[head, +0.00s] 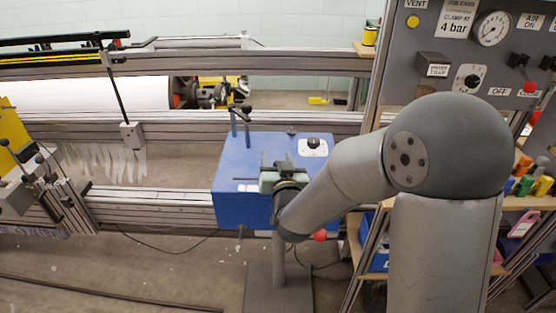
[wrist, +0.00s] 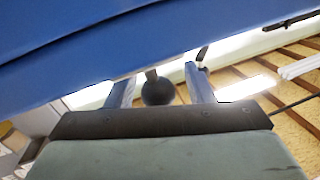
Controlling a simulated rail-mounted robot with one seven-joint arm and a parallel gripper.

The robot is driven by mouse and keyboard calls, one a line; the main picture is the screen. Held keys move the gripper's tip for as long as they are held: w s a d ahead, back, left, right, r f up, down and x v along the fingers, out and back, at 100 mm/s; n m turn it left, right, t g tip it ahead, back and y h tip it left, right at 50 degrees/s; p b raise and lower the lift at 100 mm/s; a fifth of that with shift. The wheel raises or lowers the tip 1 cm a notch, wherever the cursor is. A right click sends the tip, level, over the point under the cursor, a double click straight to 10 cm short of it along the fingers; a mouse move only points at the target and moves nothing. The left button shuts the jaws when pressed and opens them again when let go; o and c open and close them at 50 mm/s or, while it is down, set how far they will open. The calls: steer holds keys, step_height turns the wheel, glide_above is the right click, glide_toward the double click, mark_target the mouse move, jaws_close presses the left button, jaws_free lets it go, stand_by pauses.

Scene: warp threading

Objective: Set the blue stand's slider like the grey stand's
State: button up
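The blue stand (head: 236,165) is a blue box in the middle of the head view, with a white dial plate and black handles on top. My gripper (head: 277,160) is in front of it in that view and hides part of its face. In the wrist view the stand's blue body (wrist: 100,45) fills the top. A dark ball knob (wrist: 158,91) on a short stem shows between my two fingers (wrist: 160,88). The fingers stand apart, with gaps beside the ball.
A grey panel (head: 400,75) with a gauge, switches and labels stands at the right. Metal rails (head: 150,207) run behind and left of the blue stand. A small grey box (head: 132,136) hangs over white threads at left. A red ball (head: 320,236) is below my wrist.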

steer(key=b+v, duration=0.1)
steer(key=v, duration=0.5)
steer(key=shift+s+f, duration=0.2)
steer(key=shift+s, duration=0.05)
steer(key=shift+s+d+f+b, duration=0.1)
steer(key=shift+s+f+b, duration=0.05)
steer(key=shift+b, duration=1.1)
steer(key=b+v, duration=0.1)
steer(key=b, duration=0.1)
steer(key=b+v, duration=0.2)
steer(key=b, duration=0.1)
steer(key=b+v, duration=0.2)
steer(key=b, duration=0.1)
steer(key=shift+s+r, duration=0.1)
steer(key=shift+r, duration=0.2)
steer(key=shift+r, duration=0.1)
